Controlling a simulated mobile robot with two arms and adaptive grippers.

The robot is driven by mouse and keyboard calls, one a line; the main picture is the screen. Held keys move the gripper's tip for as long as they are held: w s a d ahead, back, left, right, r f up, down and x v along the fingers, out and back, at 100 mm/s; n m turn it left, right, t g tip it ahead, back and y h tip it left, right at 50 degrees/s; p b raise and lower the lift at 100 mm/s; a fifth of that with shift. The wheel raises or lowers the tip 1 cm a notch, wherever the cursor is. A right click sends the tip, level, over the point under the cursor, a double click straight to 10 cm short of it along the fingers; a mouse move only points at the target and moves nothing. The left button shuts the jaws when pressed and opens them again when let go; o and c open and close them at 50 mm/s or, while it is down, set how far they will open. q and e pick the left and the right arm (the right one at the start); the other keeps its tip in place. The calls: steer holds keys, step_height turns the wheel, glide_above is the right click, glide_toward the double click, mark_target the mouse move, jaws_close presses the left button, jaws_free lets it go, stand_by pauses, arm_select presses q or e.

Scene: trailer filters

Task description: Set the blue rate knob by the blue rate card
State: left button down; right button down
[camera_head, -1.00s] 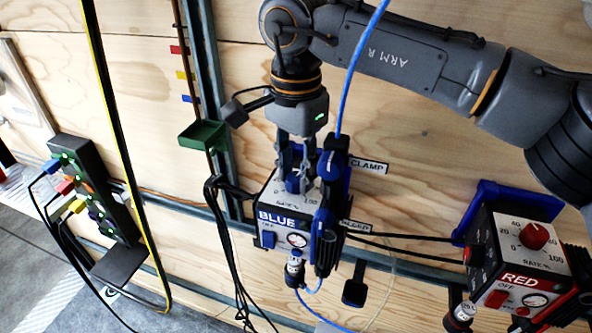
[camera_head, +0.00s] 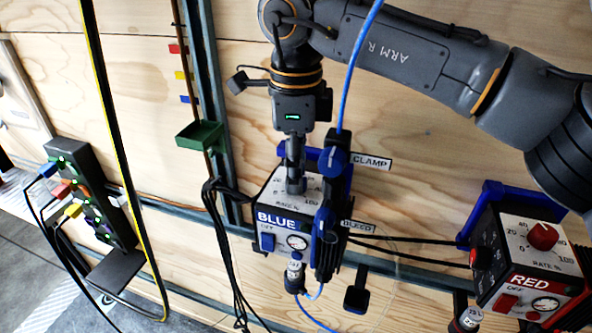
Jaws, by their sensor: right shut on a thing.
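The blue pump box (camera_head: 277,237), labelled BLUE, is mounted at the wooden wall in the middle of the view. Its top face carries a RATE % dial (camera_head: 271,187) with printed numbers. My right gripper (camera_head: 296,187) points down onto the middle of this dial and is shut on the blue rate knob, which its fingers hide. The knob's pointer and setting cannot be read. A small blue tag (camera_head: 188,99) hangs on the wall rail at the upper left, below a red and a yellow one. I see no readable rate card. My left gripper is not in view.
The red pump box (camera_head: 522,281) stands at the lower right with its red knob (camera_head: 543,236) showing. CLAMP and BLEED parts (camera_head: 334,164) stand close right of my gripper. A green tray (camera_head: 200,135), hanging cables and a power strip (camera_head: 83,185) are to the left.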

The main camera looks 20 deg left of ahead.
steer(key=m+b, duration=0.1)
steer(key=m, duration=0.5)
steer(key=shift+m, duration=0.3)
steer(key=m+b, duration=0.1)
steer(key=m, duration=0.4)
steer(key=shift+b, duration=0.3)
steer(key=shift+m, duration=0.3)
steer(key=c, duration=1)
jaws_free()
step_height(320, 180, up, 12)
